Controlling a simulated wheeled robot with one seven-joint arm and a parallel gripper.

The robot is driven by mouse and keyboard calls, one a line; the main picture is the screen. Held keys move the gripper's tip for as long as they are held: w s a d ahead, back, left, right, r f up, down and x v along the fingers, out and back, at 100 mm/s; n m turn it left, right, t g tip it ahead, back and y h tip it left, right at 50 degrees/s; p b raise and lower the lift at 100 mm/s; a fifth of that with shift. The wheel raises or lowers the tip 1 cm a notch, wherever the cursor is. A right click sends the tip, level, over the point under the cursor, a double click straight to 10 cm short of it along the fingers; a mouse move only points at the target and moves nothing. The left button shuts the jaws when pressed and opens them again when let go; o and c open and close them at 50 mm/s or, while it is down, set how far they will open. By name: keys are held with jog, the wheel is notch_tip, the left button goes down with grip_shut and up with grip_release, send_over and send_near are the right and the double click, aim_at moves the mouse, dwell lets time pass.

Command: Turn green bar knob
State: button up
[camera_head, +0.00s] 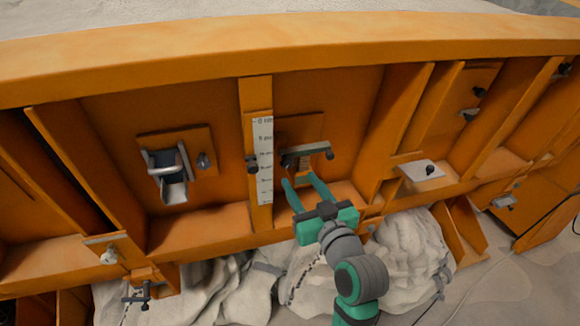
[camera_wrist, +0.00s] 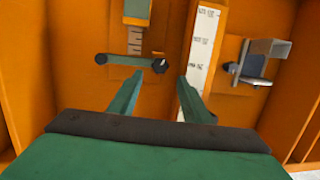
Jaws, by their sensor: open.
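A dark grey-green bar knob (camera_head: 305,151) sits on an orange panel just right of the white scale strip. In the wrist view the bar (camera_wrist: 128,59) lies nearly level, with a dark round piece at each end. No brightly green bar shows. My gripper (camera_head: 298,180), with green fingers, is open and empty just below the bar in the head view. In the wrist view the bar's right end appears ahead of the gap between my fingertips (camera_wrist: 160,77). I see no contact, and the exact depth gap cannot be told.
The white scale strip (camera_head: 265,160) on an orange rib stands close to my fingers. A metal chute (camera_head: 172,185) is on a panel to the left.

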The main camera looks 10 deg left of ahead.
aim_at(289, 164)
jog(key=x, duration=0.7)
jog(key=shift+w+a, duration=0.25)
jog(key=shift+w, duration=0.05)
jog(key=c, duration=0.9)
